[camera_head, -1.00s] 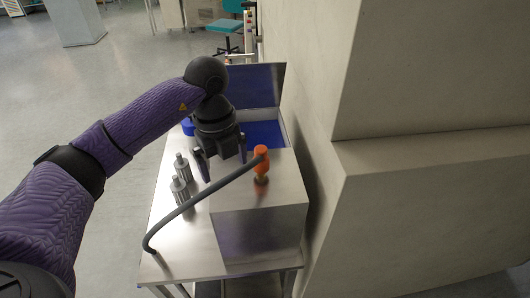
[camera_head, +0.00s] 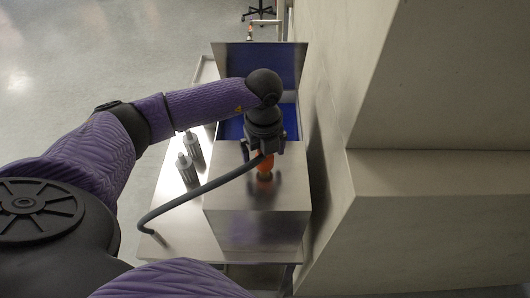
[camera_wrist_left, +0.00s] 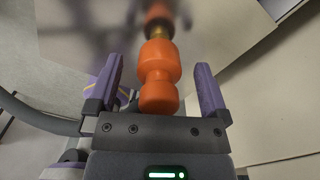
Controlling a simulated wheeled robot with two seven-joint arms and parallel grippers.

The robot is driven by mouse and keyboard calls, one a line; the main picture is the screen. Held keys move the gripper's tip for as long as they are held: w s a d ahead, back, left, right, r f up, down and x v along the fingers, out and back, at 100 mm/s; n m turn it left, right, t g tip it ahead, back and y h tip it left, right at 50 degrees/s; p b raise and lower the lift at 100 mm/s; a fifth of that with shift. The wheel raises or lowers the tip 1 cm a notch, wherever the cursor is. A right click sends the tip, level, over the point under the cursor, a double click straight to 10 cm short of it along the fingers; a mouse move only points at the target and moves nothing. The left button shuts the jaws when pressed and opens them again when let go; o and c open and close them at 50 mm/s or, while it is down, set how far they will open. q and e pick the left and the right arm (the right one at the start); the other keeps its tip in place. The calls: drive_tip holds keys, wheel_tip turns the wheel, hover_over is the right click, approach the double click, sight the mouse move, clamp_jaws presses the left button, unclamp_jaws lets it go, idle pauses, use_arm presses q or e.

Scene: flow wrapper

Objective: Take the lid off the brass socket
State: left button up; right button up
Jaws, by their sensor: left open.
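The orange lid (camera_head: 265,165) stands on top of the steel box, partly hidden behind my left gripper (camera_head: 265,150) in the head view. In the left wrist view the lid (camera_wrist_left: 158,75) lies between the two open fingers, with a gap showing on each side. The brass socket (camera_wrist_left: 158,31) shows as a small band at the lid's far end, against the shiny box top. My left gripper is open around the lid. My right gripper is not in view.
The steel box (camera_head: 250,225) stands on a metal table (camera_head: 165,220). A dark grey hose (camera_head: 190,203) arcs from the table to near the lid. Several grey metal cylinders (camera_head: 186,165) stand left of the box. A blue bin (camera_head: 232,128) is behind. A wall (camera_head: 400,215) rises close on the right.

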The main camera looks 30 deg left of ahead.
use_arm(q)
clamp_jaws()
idle(0.4)
